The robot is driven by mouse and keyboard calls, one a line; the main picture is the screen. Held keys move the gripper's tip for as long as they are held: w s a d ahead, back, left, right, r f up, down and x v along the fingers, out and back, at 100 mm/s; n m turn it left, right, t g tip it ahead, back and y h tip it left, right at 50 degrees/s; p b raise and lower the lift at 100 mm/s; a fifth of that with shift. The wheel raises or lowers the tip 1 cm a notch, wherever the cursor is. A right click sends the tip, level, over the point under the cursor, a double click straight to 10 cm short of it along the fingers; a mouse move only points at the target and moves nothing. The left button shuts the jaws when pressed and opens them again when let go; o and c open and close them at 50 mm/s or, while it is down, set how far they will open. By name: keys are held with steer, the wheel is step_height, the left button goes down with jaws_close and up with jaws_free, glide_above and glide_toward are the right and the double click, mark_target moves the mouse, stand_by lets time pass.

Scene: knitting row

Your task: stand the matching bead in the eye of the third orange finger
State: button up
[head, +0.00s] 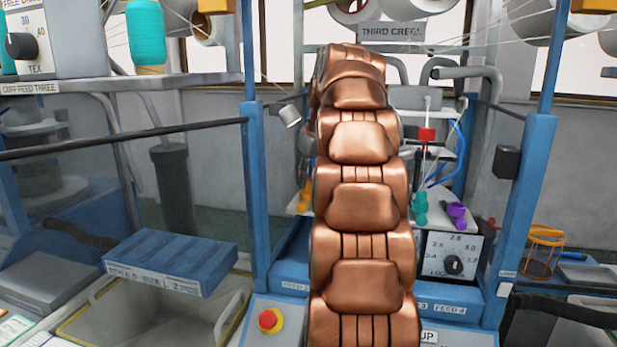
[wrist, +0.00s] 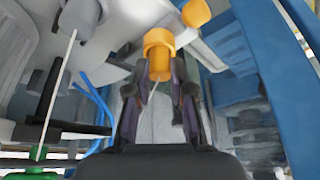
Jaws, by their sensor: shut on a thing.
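In the wrist view my gripper (wrist: 159,80) is shut on an orange bead-like piece (wrist: 159,44), with a wide faceted top and a narrower neck between the fingertips. A second orange piece (wrist: 195,12) shows behind it at the top edge. I cannot tell which orange finger this is, and no eye is clearly visible. In the head view my copper arm hides the gripper and the middle of the machine. A small orange-yellow piece (head: 305,196) shows left of the arm. Teal (head: 420,204) and purple (head: 457,213) pieces stand to its right.
Blue posts (head: 257,197) and (head: 521,200) flank the machine. A dial panel (head: 453,256) and an orange wire cage (head: 543,247) are at the right. A red button (head: 269,320) is at the front. Blue tubes (wrist: 95,100) and a grey cylinder (wrist: 80,15) lie left of my gripper.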

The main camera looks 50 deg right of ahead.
steer(key=shift+f, duration=0.15)
steer(key=o, duration=0.8)
steer(key=shift+r, duration=0.2)
steer(key=shift+v, duration=0.9)
steer(key=shift+s+r, duration=0.3)
steer(key=shift+r, duration=0.05)
steer(key=shift+s+a+r, duration=0.1)
steer(key=shift+s+a, duration=0.1)
steer(key=shift+s, duration=0.4)
steer(key=shift+s+a, duration=0.5)
steer(key=shift+s, duration=1.2)
steer(key=shift+s+a, duration=0.45)
steer(key=shift+s, duration=1.25)
steer(key=shift+s+a, duration=0.5)
steer(key=shift+s, duration=1.2)
